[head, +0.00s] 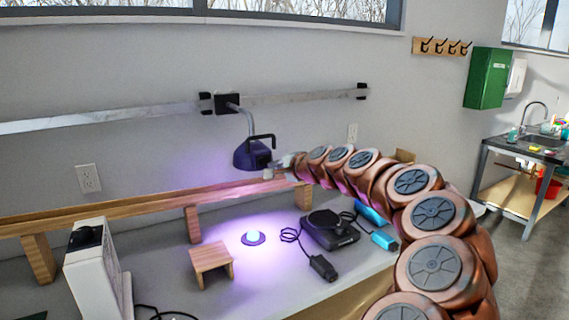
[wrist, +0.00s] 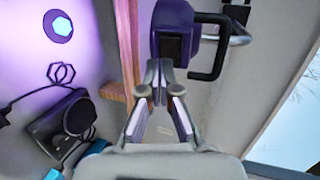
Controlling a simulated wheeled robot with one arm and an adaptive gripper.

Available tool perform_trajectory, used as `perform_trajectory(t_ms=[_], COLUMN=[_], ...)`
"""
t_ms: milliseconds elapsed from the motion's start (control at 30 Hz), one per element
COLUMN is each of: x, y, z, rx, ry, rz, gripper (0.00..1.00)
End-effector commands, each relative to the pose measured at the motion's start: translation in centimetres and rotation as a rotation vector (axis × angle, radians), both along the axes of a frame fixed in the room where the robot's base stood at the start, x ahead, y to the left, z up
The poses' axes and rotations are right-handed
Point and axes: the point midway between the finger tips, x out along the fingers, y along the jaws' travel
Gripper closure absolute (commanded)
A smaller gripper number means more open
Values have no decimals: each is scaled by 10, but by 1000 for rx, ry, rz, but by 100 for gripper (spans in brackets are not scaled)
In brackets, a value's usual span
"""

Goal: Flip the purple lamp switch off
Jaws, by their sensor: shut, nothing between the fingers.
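The purple lamp (head: 252,154) hangs from a wall-rail arm above the bench, and its purple light falls on the bench and wall, so it is lit. Its head shows at the top of the wrist view (wrist: 176,17), with a black loop handle on the right. A dark block on the lamp's near face may be the switch; I cannot tell its position. My gripper (head: 272,168) is at the right of the lamp head. In the wrist view its fingertips (wrist: 159,66) are together, empty, just below the dark block; contact is unclear.
A wooden shelf (head: 150,205) runs along the wall below the lamp. On the bench are a glowing disc (head: 253,238), a small wooden stand (head: 212,258), a black device with cables (head: 328,230) and a white box (head: 92,275). Bare bench lies around the disc.

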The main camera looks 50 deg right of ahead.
Motion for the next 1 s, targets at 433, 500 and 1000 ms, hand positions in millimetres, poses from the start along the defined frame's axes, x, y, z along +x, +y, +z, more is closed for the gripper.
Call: perform_trajectory(t_ms=[433, 500, 1000], x=[46, 48, 51], y=[-10, -11, -11], z=[-2, -2, -2], rx=[-1, -2, -2], ry=[0, -1, -1], rz=[-1, -2, -5], gripper=[100, 100, 100])
